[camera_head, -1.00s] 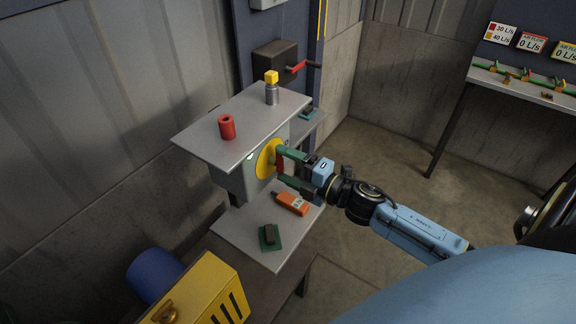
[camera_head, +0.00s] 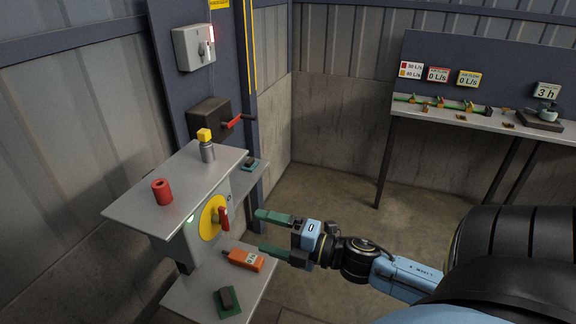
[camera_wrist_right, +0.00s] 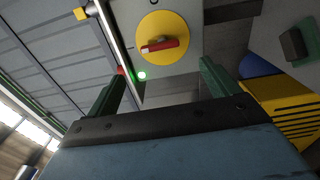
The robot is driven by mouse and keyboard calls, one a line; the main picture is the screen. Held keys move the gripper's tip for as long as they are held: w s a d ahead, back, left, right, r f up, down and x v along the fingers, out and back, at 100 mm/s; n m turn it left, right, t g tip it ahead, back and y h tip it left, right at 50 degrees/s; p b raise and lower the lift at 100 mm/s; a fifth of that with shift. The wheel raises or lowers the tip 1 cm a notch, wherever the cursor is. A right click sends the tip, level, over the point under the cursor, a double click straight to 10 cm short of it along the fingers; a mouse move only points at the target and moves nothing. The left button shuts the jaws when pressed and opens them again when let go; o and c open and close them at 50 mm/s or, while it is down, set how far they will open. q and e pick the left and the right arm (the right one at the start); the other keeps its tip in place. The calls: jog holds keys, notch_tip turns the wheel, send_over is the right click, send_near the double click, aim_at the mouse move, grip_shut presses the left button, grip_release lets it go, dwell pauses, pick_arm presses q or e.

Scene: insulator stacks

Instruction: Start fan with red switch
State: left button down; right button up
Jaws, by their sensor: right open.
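The red switch (camera_head: 224,218) is a rotary handle on a yellow disc (camera_head: 209,224), on the side of a grey box (camera_head: 178,245) under a shelf. In the right wrist view the switch (camera_wrist_right: 163,45) lies across the disc, with a green light (camera_wrist_right: 142,75) lit beside it. My right gripper (camera_head: 260,232) is open and empty. Its green fingers point at the switch but stand apart from it, to its right. No fan can be clearly made out. My left gripper is not in view.
A red cylinder (camera_head: 162,192) and a yellow-topped grey piece (camera_head: 207,147) stand on the upper shelf (camera_head: 130,208). An orange device (camera_head: 244,259) lies on the lower shelf. A dark box with a red crank (camera_head: 232,123) is behind.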

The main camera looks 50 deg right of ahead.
jog(key=shift+v, duration=2.2)
jog(key=s+d+f+m+g+h+b, duration=0.2)
jog(key=f+m, duration=0.2)
jog(key=f, duration=0.7)
jog(key=s+d+f+m+g+h+b, duration=0.1)
jog(key=s+d+f+m+h, duration=0.2)
jog(key=f, duration=0.8)
jog(key=s+f+m+g+h+b, duration=0.15)
jog(key=f+m, duration=0.35)
jog(key=f, duration=0.6)
jog(key=s+a+f+m+g+b, duration=0.2)
jog(key=s+a+f+m+g, duration=0.2)
jog(key=s+a+f, duration=0.3)
jog(key=s+a+f+m+g+b, duration=0.3)
jog(key=s+a+f+g, duration=0.4)
jog(key=s+f, duration=0.9)
notch_tip(320, 180, down, 3)
jog(key=shift+s+f+m, duration=0.25)
jog(key=shift+m, duration=0.35)
jog(key=shift+h, duration=0.25)
